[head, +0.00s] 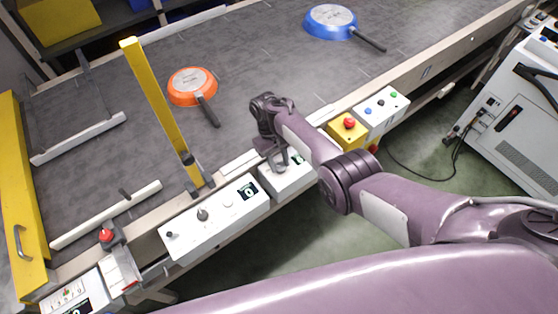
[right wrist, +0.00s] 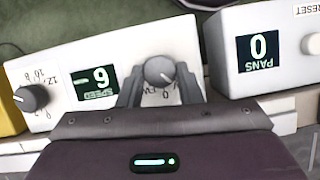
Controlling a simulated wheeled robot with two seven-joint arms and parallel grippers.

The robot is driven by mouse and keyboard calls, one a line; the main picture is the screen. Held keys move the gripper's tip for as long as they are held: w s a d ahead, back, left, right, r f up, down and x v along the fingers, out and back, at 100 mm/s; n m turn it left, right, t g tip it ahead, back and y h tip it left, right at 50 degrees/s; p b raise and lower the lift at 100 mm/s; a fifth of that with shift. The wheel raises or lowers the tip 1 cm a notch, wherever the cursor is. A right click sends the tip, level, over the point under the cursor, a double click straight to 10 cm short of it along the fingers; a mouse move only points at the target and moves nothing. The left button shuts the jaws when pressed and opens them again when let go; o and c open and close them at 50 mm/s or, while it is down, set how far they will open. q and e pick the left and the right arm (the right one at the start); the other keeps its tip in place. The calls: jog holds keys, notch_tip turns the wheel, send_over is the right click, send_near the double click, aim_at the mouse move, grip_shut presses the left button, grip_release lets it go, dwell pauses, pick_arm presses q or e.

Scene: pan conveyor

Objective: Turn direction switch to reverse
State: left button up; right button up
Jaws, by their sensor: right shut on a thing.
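In the right wrist view a round grey knob (right wrist: 160,72) sits on the white speed panel (right wrist: 60,68), between the fingers of my right gripper (right wrist: 159,84). The gripper is shut on this knob. The knob has a pale pointer line, and markings beside it are partly hidden. The panel's display (right wrist: 94,83) shows a dash and a digit, upside down in this view. In the head view my right gripper (head: 279,158) is over the small white panel (head: 289,182) at the conveyor's front edge and hides most of its knob. My left gripper is not in view.
A white panel (head: 218,222) with knobs and a display stands to the left. A yellow box with a red emergency button (head: 349,123) and a button box (head: 381,112) are to the right. An orange pan (head: 192,86) and a blue pan (head: 331,21) lie on the belt.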

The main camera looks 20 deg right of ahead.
dwell(0.4)
jog(key=o, duration=1)
